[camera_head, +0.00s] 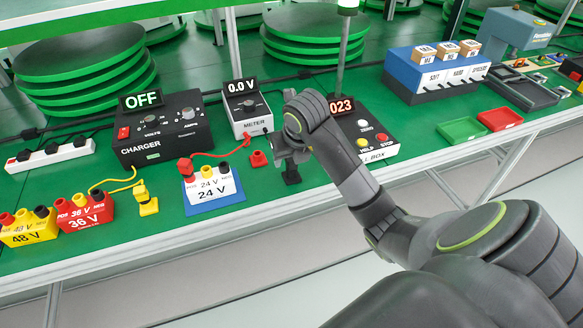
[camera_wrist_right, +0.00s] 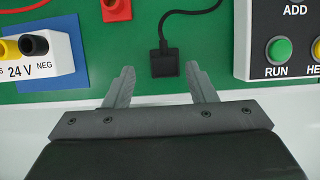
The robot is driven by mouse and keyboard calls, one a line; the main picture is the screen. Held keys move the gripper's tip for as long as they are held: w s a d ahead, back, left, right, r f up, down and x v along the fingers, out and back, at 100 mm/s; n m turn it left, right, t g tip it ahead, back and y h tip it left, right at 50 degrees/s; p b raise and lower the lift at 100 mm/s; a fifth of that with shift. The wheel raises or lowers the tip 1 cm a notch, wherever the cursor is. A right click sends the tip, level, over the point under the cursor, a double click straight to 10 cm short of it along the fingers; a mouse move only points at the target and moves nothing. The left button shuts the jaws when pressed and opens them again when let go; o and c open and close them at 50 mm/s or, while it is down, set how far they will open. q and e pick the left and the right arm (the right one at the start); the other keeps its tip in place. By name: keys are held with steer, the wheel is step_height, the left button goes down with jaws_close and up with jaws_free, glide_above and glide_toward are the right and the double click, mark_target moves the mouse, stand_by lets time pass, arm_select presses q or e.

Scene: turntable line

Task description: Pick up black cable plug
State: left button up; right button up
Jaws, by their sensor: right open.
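The black cable plug (camera_wrist_right: 164,65) lies on the green bench top in the right wrist view, with its cable running up and to the right. In the head view the plug (camera_head: 291,175) shows just below my right gripper (camera_head: 292,150). In the right wrist view my right gripper (camera_wrist_right: 160,88) is open, and its two fingers point toward the plug from either side of its near end. The plug is not gripped. I cannot tell the height gap between fingers and plug. My left gripper is not in view.
Left of the plug are a red plug (camera_head: 258,159) and the white 24 V block (camera_head: 211,186) on a blue mat. The charger (camera_head: 163,133) and meter (camera_head: 247,105) stand behind. A button box (camera_head: 372,142) stands at right. The bench's front edge is close.

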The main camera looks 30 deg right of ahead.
mark_target(291, 161)
steer(key=shift+w+d+f+b, duration=0.2)
steer(key=shift+f+b, duration=0.3)
steer(key=shift+f, duration=0.15)
steer(key=shift+w+d+b+x, duration=0.1)
steer(key=shift+b+x, duration=0.05)
steer(key=shift+x, duration=0.65)
steer(key=shift+w+d+b+x, duration=0.1)
steer(key=shift+b+x, duration=0.05)
steer(key=shift+x, duration=0.65)
steer(key=shift+r, duration=0.15)
steer(key=c, duration=1)
